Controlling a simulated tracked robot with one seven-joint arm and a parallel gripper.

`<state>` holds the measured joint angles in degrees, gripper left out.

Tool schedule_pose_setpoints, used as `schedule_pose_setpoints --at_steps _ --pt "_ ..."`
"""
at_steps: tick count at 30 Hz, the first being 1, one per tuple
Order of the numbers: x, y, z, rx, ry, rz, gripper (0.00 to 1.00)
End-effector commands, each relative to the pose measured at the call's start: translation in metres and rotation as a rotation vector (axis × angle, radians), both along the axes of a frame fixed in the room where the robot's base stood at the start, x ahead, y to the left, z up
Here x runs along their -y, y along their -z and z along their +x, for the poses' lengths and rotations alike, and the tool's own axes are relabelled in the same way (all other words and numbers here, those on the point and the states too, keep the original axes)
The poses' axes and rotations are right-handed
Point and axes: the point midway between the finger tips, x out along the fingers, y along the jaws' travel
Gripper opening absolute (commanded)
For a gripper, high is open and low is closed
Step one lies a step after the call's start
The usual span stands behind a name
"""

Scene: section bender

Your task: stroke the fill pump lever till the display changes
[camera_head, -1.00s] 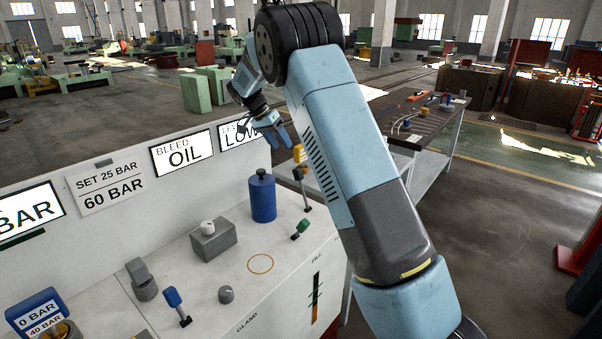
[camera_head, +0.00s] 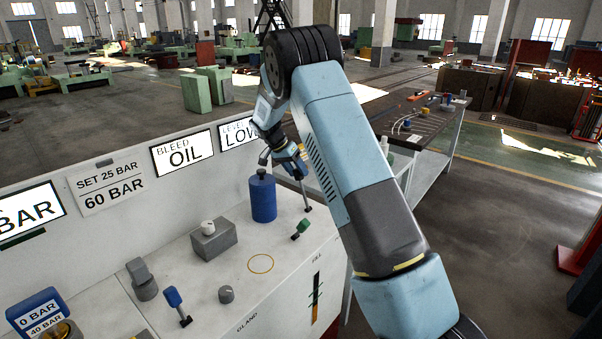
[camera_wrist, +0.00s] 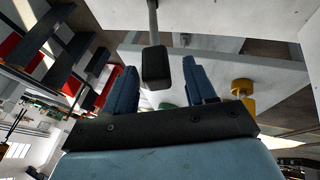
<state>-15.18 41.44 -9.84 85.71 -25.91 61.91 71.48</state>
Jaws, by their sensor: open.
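The level display (camera_head: 238,133) reads LOW on the white panel and is partly covered by my arm. A thin upright lever with a dark foot (camera_head: 307,207) stands at the bench's right end, its top hidden behind my gripper (camera_head: 290,165); it looks like the fill pump lever. In the wrist view, a dark block on a grey rod (camera_wrist: 155,65), probably this lever's handle, lies between the two blue fingers of my gripper (camera_wrist: 162,88). The fingers are open, with a visible gap on each side.
A blue cylinder (camera_head: 263,198) stands close left of the lever. A green-handled valve (camera_head: 301,229), a grey box with white knob (camera_head: 213,240) and a blue-handled lever (camera_head: 175,302) are on the bench. A yellow part (camera_wrist: 243,92) shows beside my fingers.

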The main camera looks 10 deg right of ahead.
Motion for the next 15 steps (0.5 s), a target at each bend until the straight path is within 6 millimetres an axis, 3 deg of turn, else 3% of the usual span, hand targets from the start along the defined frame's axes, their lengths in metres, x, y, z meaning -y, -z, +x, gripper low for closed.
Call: schedule_pose_setpoints --at_steps 15 --pt "0.0075 0.0110 -0.0002 0.002 0.001 0.001 0.52"
